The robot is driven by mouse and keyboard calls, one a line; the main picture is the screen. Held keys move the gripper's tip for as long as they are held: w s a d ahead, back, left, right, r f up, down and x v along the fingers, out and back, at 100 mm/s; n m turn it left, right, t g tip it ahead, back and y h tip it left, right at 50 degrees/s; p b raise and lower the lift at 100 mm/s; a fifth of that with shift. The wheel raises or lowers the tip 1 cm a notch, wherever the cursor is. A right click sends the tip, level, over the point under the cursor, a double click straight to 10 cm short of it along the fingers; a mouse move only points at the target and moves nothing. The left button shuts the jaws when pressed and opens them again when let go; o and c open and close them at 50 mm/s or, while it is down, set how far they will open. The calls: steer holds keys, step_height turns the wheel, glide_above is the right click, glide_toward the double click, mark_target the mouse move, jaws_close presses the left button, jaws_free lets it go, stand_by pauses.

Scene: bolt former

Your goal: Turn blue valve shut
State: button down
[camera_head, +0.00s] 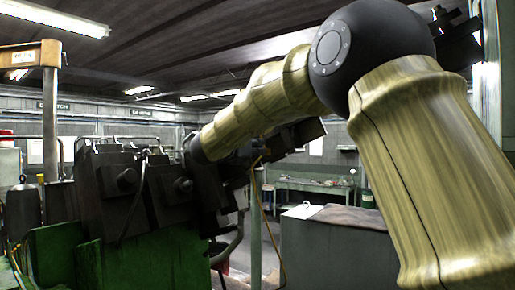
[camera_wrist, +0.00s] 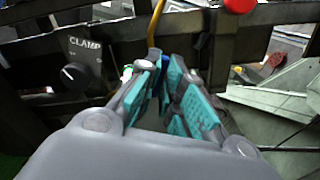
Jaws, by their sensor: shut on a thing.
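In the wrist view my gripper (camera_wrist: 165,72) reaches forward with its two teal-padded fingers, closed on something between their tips. A small bit of the blue valve (camera_wrist: 154,56) shows at the fingertips, just below a yellow hose (camera_wrist: 156,24). The rest of the valve is hidden by the fingers, so its turn angle cannot be told. In the head view my arm reaches left and down behind dark machine parts, and neither the fingers nor the valve can be made out there.
A panel marked CLAMP with a black knob (camera_wrist: 75,75) is left of the fingers. A red button (camera_wrist: 240,5) is above right. Dark machine bars cross behind. In the head view, the green and black machine (camera_head: 130,190) stands left; a grey cabinet (camera_head: 335,250) stands centre right.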

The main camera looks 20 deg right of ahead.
steer(key=shift+f+n+b, duration=0.3)
steer(key=shift+n+b, duration=0.1)
steer(key=shift+b, duration=1.2)
steer(key=shift+w+b, duration=0.1)
steer(key=shift+b, duration=0.4)
steer(key=shift+w+a+f+n+b, duration=0.2)
steer(key=shift+n+b, duration=0.4)
steer(key=shift+n, duration=2.25)
steer(key=shift+w+a+f+n+b, duration=0.25)
steer(key=shift+n+b, duration=0.4)
steer(key=shift+n, duration=2.15)
steer(key=shift+w+a+f+n+b, duration=0.2)
steer(key=shift+n+b, duration=0.4)
steer(key=shift+n, duration=2.25)
steer(key=c, duration=1.6)
jaws_free()
